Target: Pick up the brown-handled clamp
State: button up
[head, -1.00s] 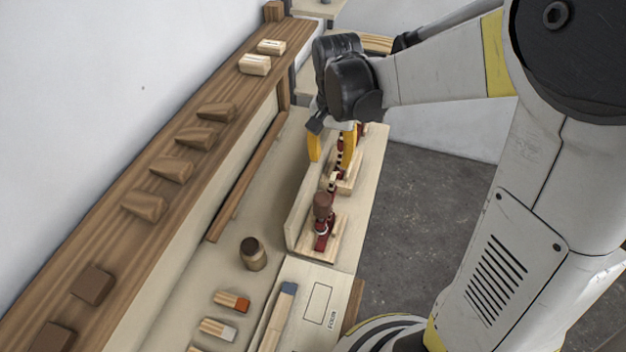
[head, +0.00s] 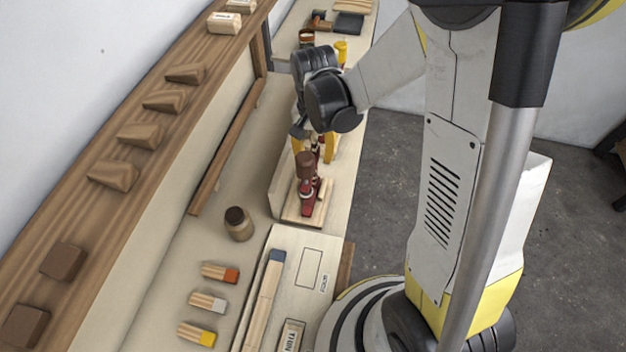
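The brown-handled clamp (head: 307,190) stands in the head view on a light wood block in a plywood rack. Its brown handle points up and its metal body is dark red. My gripper (head: 314,152) is just behind the clamp in the picture, pointing down. Its two yellow fingers are apart, with a gap between them. Red and dark parts, seemingly of another clamp, show in and near that gap. The brown handle overlaps the lower part of the fingers in the picture, so I cannot tell whether they touch it.
A plywood side wall (head: 283,180) runs along the rack's left. Several colour-tipped wooden pieces (head: 220,272) lie at the front. A shelf (head: 150,205) with wooden blocks runs along the wall. Open floor (head: 385,200) lies right.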

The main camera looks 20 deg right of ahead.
aim_at(314, 140)
grip_shut()
dwell(0.5)
jog(key=shift+r+p, duration=0.55)
jog(key=shift+r, duration=1.4)
jog(key=s+d+r+p, duration=0.1)
jog(key=s+d+r, duration=0.3)
jog(key=d+r, duration=0.3)
jog(key=d, duration=0.4)
jog(key=shift+s+p, duration=0.2)
jog(key=shift+p, duration=0.2)
